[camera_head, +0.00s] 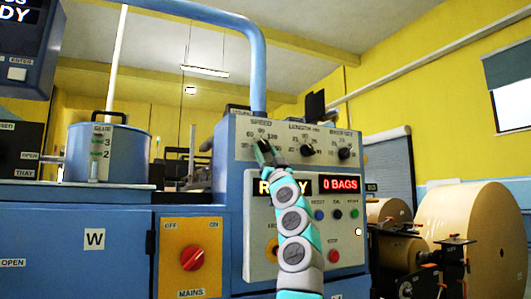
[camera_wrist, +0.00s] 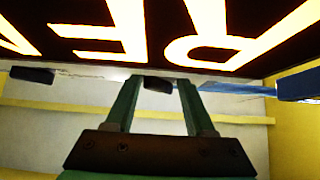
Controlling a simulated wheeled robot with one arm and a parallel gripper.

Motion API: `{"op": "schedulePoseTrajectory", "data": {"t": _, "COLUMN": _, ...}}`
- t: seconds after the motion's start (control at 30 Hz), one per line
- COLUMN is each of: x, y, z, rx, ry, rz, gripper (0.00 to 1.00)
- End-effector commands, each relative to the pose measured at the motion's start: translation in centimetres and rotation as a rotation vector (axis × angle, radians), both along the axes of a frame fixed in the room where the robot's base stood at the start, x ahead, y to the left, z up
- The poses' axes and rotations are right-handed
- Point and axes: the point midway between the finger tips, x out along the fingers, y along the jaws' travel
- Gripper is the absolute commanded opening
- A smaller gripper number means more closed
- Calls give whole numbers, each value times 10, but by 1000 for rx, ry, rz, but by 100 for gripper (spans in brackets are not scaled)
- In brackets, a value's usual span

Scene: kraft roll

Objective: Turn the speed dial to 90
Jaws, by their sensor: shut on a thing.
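The speed dial (camera_head: 261,142) is at the upper left of the grey control panel (camera_head: 240,180), under the SPEED label. Its scale shows small numbers above it, and the arm and fingers partly cover the knob. I cannot read which mark its pointer is on. My gripper (camera_head: 264,150) is at the dial, with its fingers shut on the knob. In the wrist view, the two green fingers reach to either side of the dark knob (camera_wrist: 158,84).
The length dial (camera_head: 307,149) and a third dial (camera_head: 344,153) sit to the right. Below them are a red "0 BAGS" display (camera_head: 340,184), several buttons, and the main display (camera_wrist: 150,35), partly hidden by my arm. A red mains switch (camera_head: 193,257) is lower left; kraft rolls (camera_head: 480,235) stand right.

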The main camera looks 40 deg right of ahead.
Motion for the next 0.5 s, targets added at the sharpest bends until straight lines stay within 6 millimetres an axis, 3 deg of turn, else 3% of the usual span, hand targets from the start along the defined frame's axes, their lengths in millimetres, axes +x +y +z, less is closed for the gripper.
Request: {"op": "schedulePoseTrajectory", "data": {"t": 0.5, "x": 1, "y": 5, "z": -2, "rx": 112, "ry": -27, "rz": 5, "gripper": 0}}
